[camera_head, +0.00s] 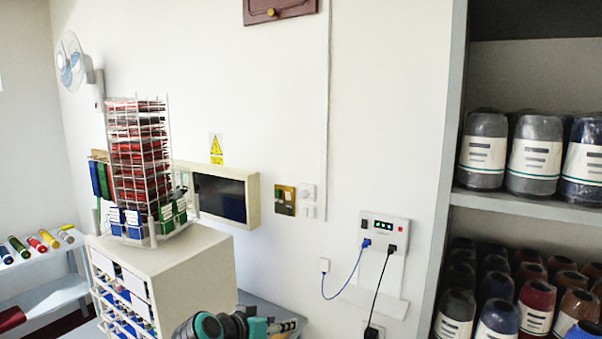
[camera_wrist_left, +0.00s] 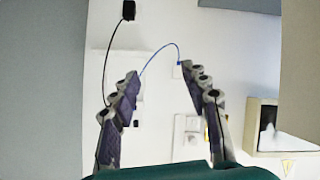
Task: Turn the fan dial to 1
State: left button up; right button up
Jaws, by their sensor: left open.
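A small group of wall controls sits right of the framed dark screen in the head view: a brass plate (camera_head: 284,200) and, beside it, small white plates (camera_head: 307,192), one above the other. The fan dial seems to be among them, but its number is too small to read. In the left wrist view, which looks upside down, white plates (camera_wrist_left: 190,128) show beside the right-hand finger, partly hidden. My left gripper (camera_wrist_left: 161,74) is open and empty, its fingers apart before the wall. In the head view my left arm is low at the bottom centre. My right gripper is out of view.
A wall fan (camera_head: 70,62) hangs at upper left. A white drawer cabinet (camera_head: 165,265) carries a wire swatch rack (camera_head: 140,165). A framed screen (camera_head: 222,195) juts from the wall. Blue and black cables (camera_head: 345,280) hang below a power panel (camera_head: 384,229). Shelves of yarn cones (camera_head: 484,150) stand right.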

pick_arm(q)
jog(key=w+d+r+t+h+p, duration=0.2)
jog(key=w+r+p, duration=0.7)
jog(key=w+r, duration=0.55)
jog(key=t+p, duration=0.4)
jog(key=p, duration=0.5)
send_near(302, 196)
jog(key=w, duration=0.2)
jog(key=shift+h, duration=0.4)
jog(key=x, duration=0.3)
jog(key=p+x, duration=0.1)
jog(key=x, duration=0.3)
jog(key=shift+d, duration=0.4)
jog(key=shift+w, duration=0.1)
grip_shut()
